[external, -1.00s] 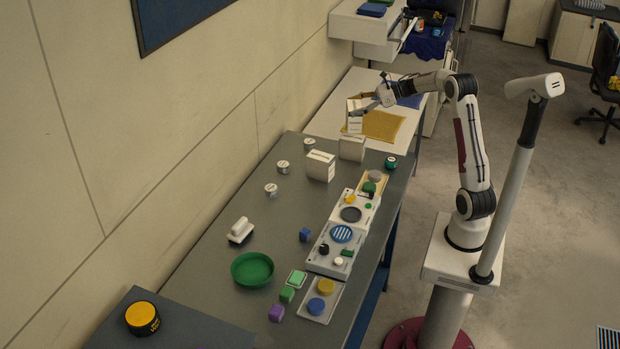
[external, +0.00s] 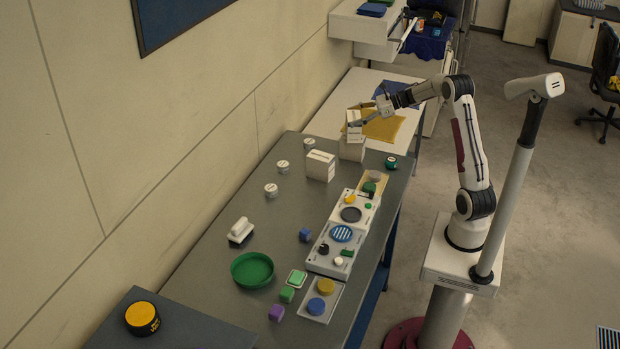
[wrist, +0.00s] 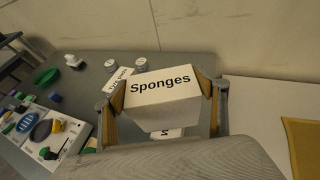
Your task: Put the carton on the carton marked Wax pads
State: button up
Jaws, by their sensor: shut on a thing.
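My gripper (external: 355,117) is shut on a white carton (external: 353,130), marked "Sponges" in the wrist view (wrist: 163,90). The held carton is about level, over or just in front of another white carton (external: 351,150) at the far end of the grey bench. That lower carton is mostly hidden in the wrist view, with only a bit of its label (wrist: 166,132) showing. I cannot tell whether the two touch. A third white carton (external: 320,166) stands nearer; its label (wrist: 118,80) is partly covered. I cannot read "Wax pads" clearly on either standing carton.
Several small white tins (external: 283,167) stand left of the cartons. A dark green-labelled tin (external: 391,163) stands at the right edge. Trays with coloured pieces (external: 341,235) and a green bowl (external: 252,269) lie nearer. A white table with a yellow cloth (external: 384,127) adjoins behind.

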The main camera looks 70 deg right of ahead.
jog(key=shift+f, duration=0.1)
jog(key=o, duration=1.2)
jog(key=shift+c, duration=0.2)
jog(key=shift+s+r, duration=0.15)
jog(key=shift+r, duration=0.05)
jog(key=v, duration=1.1)
jog(key=shift+s+d+r, duration=0.15)
jog(key=shift+s+d, duration=0.05)
jog(key=shift+s, duration=0.05)
